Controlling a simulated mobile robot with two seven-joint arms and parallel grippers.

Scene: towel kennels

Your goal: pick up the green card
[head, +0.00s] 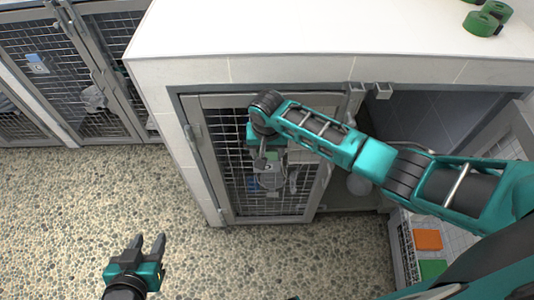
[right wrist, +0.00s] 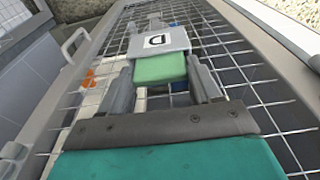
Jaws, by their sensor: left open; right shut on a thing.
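The green card (right wrist: 160,68) is between the fingers of my right gripper (right wrist: 162,85), which is shut on it. The holder is on a wire-mesh kennel door (right wrist: 262,84). In the head view my right gripper (head: 262,155) is at this door (head: 235,180), and the card is not clearly visible there. My left gripper (head: 147,243) is open and empty above the pebbled floor.
A crate (head: 404,245) at lower right holds an orange item (head: 428,239) and a green item (head: 432,268). Green rolls (head: 483,23) sit on the white top (head: 330,30). Another mesh door (head: 40,60) at left carries a holder (head: 37,64). The floor (head: 80,190) is clear at left.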

